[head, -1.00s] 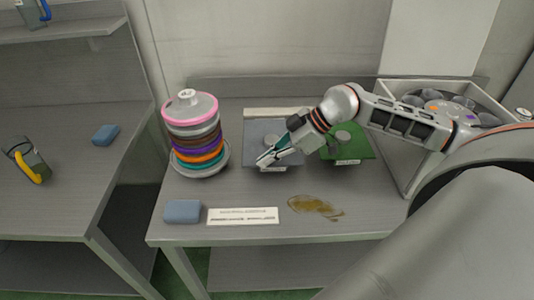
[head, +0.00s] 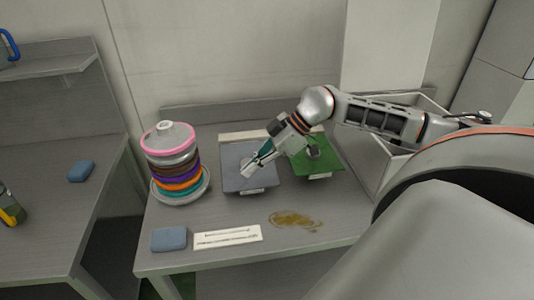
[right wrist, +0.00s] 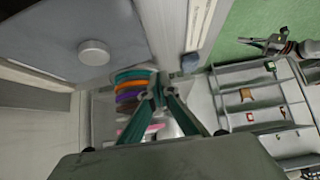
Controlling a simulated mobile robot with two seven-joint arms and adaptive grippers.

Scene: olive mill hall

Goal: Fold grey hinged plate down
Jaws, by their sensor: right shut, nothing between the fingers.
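The grey hinged plate (head: 236,181) is on the worktable, in front of a pale strip (head: 240,137), with a small label at its front edge. It looks nearly flat, but I cannot tell its exact angle. My right gripper (head: 248,171) is shut and empty over the plate's middle, and hides part of it. I cannot tell whether it touches the plate. In the right wrist view a grey plate (right wrist: 45,35) with a round knob (right wrist: 93,52) shows beside the fingers. My left gripper is not in view.
A green plate (head: 318,170) lies just right of the grey one. A stack of coloured rings (head: 176,166) stands left. A blue sponge (head: 169,239), a white label strip (head: 228,237) and a brown spill (head: 295,220) are in front. A grey bin (head: 372,160) stands right, behind my arm.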

